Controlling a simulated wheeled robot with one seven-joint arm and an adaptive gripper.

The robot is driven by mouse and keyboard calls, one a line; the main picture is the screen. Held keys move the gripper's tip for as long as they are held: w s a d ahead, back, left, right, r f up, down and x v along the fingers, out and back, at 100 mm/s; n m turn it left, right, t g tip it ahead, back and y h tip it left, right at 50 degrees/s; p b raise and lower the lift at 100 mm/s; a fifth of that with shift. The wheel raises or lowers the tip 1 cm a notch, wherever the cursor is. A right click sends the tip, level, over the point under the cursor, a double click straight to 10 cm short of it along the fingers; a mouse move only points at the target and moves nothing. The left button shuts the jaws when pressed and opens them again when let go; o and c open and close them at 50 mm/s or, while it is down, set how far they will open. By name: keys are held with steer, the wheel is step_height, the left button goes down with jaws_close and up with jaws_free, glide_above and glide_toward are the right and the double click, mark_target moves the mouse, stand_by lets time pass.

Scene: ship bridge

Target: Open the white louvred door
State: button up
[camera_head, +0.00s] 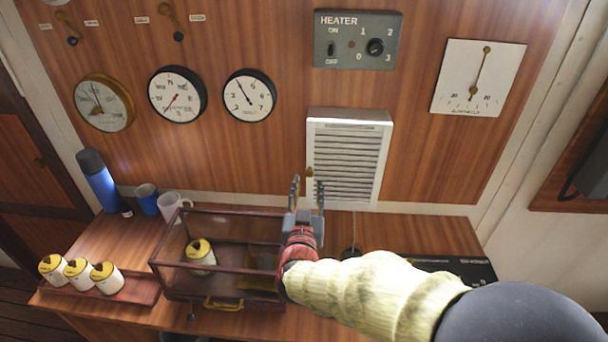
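The white louvred door (345,160) is on the front of a white box on the wood-panelled wall, and it looks shut. A small brass-coloured piece (310,173) shows at its lower left edge, perhaps its handle. My gripper (308,186) is in front of the door's lower left corner, pointing up at the wall. Its two grey fingers are spread, with the brass-coloured piece showing between them. I see no clear contact. The gripper hides part of the door's lower left edge.
Below on the wooden desk stands a glass-sided case (215,255) with a yellow-topped tin (201,256) inside. A tray (135,288) of tins, a blue flask (98,180) and mugs (172,205) are at left. A black panel (455,268) lies at right. The heater box (357,40) is above the door.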

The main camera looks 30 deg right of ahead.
mark_target(309, 175)
steer(key=b+x, duration=0.1)
steer(key=x, duration=0.5)
steer(key=shift+w+d, duration=0.2)
steer(key=shift+w, duration=0.05)
steer(key=shift+c, duration=0.9)
jaws_close()
